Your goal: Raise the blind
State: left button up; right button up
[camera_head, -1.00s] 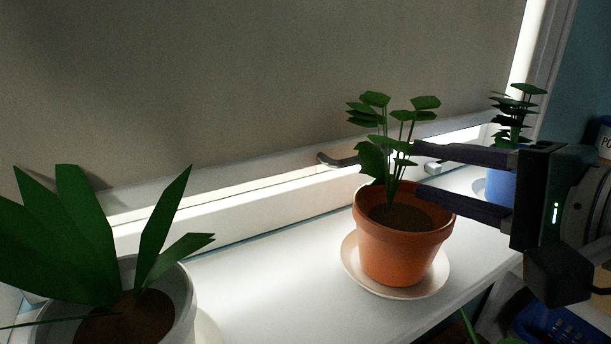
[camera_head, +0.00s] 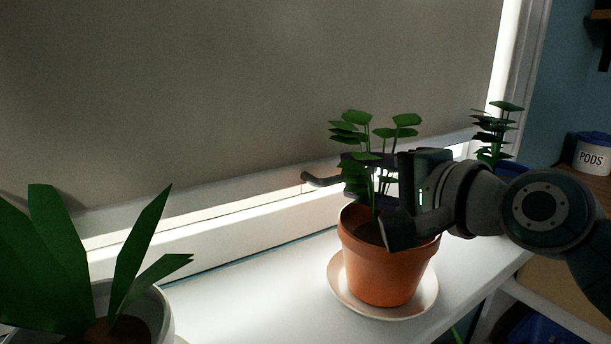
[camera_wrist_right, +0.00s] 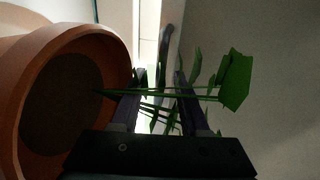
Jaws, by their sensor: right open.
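The grey-beige blind (camera_head: 250,85) hangs down over the window nearly to the sill in the head view. A dark curved handle (camera_head: 317,180) sticks out at its bottom edge. My right gripper (camera_head: 345,175) is open, among the plant's leaves above the terracotta pot, with its fingers pointing left toward the handle. In the wrist view, green stems cross between and in front of the open fingers (camera_wrist_right: 160,80). A grey bar, probably the handle (camera_wrist_right: 166,45), lies ahead beyond the fingertips. They appear apart from it. My left gripper is not in view.
The terracotta pot (camera_head: 385,270) stands on a saucer (camera_head: 345,295) on the white sill (camera_head: 250,290), directly under my right gripper. A broad-leaved plant (camera_head: 50,260) stands at the left. A blue-potted plant (camera_head: 495,135) stands behind my wrist. A PODS tub (camera_head: 592,155) is at the right.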

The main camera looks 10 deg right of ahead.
grip_shut()
dwell(1.4)
